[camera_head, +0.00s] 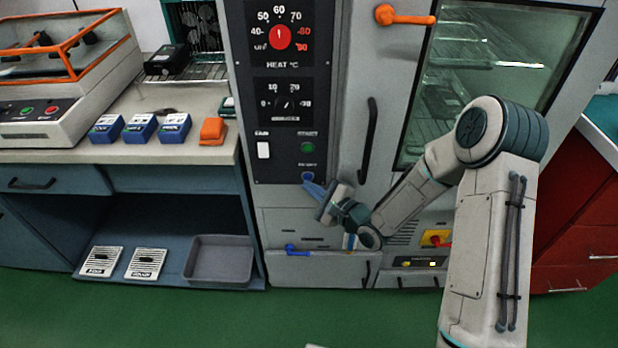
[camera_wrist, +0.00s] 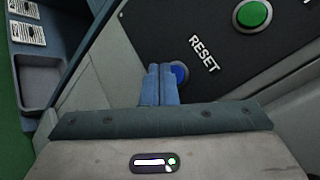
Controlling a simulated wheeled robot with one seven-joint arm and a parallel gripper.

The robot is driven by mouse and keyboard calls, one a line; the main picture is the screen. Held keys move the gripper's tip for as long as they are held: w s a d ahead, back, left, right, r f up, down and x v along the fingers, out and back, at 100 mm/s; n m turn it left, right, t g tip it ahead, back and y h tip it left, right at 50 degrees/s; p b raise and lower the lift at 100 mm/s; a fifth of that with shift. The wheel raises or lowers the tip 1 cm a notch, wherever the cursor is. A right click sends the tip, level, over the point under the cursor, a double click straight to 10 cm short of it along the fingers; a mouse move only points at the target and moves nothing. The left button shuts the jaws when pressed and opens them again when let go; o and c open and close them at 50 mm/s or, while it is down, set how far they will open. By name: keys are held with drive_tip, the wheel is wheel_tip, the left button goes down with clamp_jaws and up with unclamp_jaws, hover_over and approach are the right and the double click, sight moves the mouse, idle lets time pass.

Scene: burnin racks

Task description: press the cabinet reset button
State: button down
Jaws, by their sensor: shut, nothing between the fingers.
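The blue reset button (camera_head: 308,176) sits low on the black control panel of the cabinet, below a green button (camera_head: 307,147). In the wrist view the reset button (camera_wrist: 179,73) shows beside the white word RESET, partly hidden behind my fingers. My gripper (camera_head: 307,184) is shut and empty, its blue fingertips at the button's lower edge in the head view. In the wrist view the gripper (camera_wrist: 159,70) overlaps the button's left side. I cannot tell whether the tips touch it.
The panel has a red heat dial (camera_head: 280,37), a second dial (camera_head: 285,103) and a white switch (camera_head: 264,150). A dark door handle (camera_head: 369,140) stands right of the panel. A bench (camera_head: 180,152) with blue boxes is at left. Green floor (camera_head: 200,320) is clear in front.

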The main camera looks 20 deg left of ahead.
drive_tip(key=shift+w+a+r, duration=0.15)
drive_tip(key=shift+w+r, duration=0.5)
drive_tip(key=shift+r, duration=0.05)
idle(0.8)
drive_tip(key=shift+f+p, duration=0.1)
drive_tip(key=shift+p, duration=0.2)
drive_tip(key=shift+s+d+f, duration=0.2)
drive_tip(key=shift+s, duration=0.6)
drive_tip(key=shift+s+d+f, duration=0.15)
drive_tip(key=shift+s, duration=0.65)
drive_tip(key=shift+s+d+f, duration=0.2)
drive_tip(key=shift+s, duration=0.6)
drive_tip(key=shift+d, duration=0.1)
